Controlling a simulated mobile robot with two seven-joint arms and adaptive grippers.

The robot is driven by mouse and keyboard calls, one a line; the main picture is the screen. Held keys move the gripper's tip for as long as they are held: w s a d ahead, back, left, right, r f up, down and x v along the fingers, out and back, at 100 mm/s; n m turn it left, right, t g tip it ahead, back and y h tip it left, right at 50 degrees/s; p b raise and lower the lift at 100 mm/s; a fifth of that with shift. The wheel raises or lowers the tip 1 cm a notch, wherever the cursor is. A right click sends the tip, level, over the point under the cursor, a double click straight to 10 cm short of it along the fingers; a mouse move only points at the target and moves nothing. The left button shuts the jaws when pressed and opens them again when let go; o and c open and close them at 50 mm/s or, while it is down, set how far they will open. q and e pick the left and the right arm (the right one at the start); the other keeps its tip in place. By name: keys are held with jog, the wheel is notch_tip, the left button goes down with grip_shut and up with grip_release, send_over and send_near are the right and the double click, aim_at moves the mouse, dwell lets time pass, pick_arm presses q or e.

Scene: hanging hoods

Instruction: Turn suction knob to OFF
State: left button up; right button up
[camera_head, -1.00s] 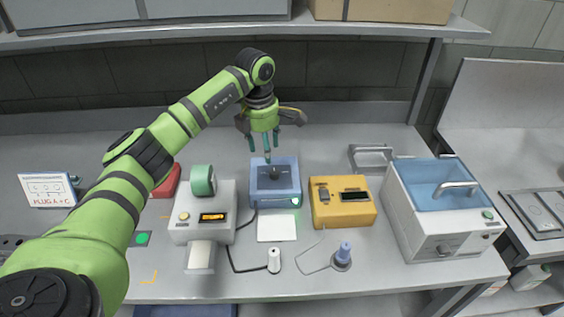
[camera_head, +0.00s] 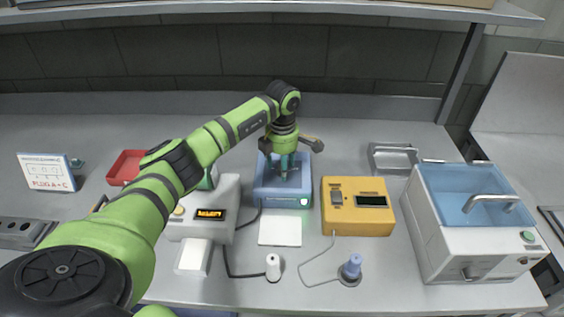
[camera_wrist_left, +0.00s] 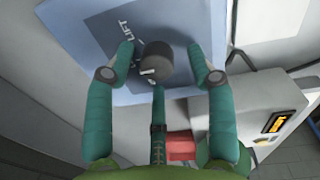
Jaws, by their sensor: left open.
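The blue box (camera_head: 264,195) stands mid-bench with a small green light at its front right corner. Its dark round knob (camera_wrist_left: 154,58) has a pale pointer mark on its lower edge in the left wrist view. The panel beside the knob reads LIFT; other lettering is partly covered. My left gripper (camera_head: 284,168) points down over the box. In the left wrist view its teal fingers (camera_wrist_left: 162,54) are open, one on each side of the knob, with visible gaps. A third finger lies below it. In the head view the gripper mostly hides the knob.
A yellow box (camera_head: 357,222) stands close right of the blue box, and a white device (camera_head: 229,205) close left. A white pad (camera_head: 280,231) lies in front. A blue-lidded white unit (camera_head: 440,235) stands at right. A shelf (camera_head: 400,11) runs overhead.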

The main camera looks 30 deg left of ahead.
pick_arm(q)
jog(key=shift+w+f, duration=0.1)
jog(key=shift+f, duration=0.1)
grip_shut()
jog(key=n, duration=0.3)
jog(key=shift+b, duration=0.35)
jog(key=n, duration=0.2)
jog(key=shift+n, duration=0.3)
jog(key=n, duration=0.6)
jog(key=shift+g+b, duration=0.3)
jog(key=shift+b, duration=0.05)
jog(key=shift+d+f+n, duration=0.1)
jog(key=shift+n, duration=0.2)
